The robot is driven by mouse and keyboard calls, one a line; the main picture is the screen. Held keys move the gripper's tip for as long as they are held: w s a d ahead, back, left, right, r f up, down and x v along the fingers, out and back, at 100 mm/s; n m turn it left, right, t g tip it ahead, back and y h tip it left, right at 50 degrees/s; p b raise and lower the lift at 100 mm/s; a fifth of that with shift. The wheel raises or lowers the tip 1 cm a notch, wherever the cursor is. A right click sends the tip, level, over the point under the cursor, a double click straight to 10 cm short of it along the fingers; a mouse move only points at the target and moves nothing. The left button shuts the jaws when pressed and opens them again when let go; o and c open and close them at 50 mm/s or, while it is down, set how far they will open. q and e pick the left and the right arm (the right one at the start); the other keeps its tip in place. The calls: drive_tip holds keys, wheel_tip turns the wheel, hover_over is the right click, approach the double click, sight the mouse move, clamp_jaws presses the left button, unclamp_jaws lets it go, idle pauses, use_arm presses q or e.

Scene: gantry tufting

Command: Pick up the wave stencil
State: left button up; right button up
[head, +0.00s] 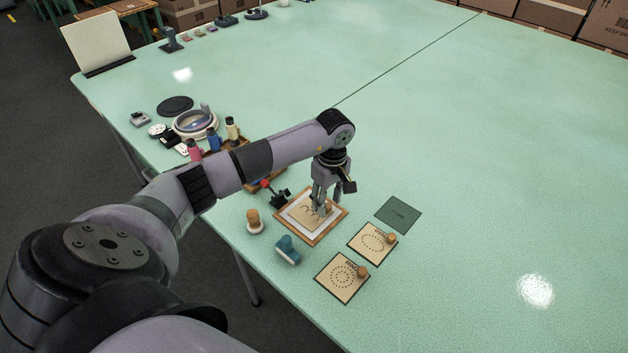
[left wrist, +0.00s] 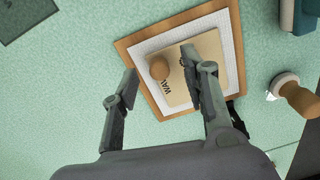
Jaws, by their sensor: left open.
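The wave stencil (head: 304,214) is a tan square plate with dark wavy lines and a round cork-coloured knob. It lies on a wood-framed white board (head: 317,238) on the green table. In the left wrist view the stencil (left wrist: 207,68) shows part of its lettering, and its knob (left wrist: 160,68) stands between my fingers in the picture. My left gripper (head: 322,208) points down over the stencil near the knob, with fingers apart. In the left wrist view the open gripper (left wrist: 158,75) holds nothing. Part of the stencil is hidden behind a finger. My right gripper is not in view.
Two other knobbed stencils, an oval one (head: 366,243) and a round one (head: 337,282), lie right of and below the board. A dark green card (head: 398,215), a teal tool (head: 288,250) and a wooden-handled stamp (head: 254,222) are near. The table at right is clear.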

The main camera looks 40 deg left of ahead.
use_arm(q)
drive_tip(key=shift+f, duration=0.65)
drive_tip(key=shift+c, duration=0.5)
clamp_jaws()
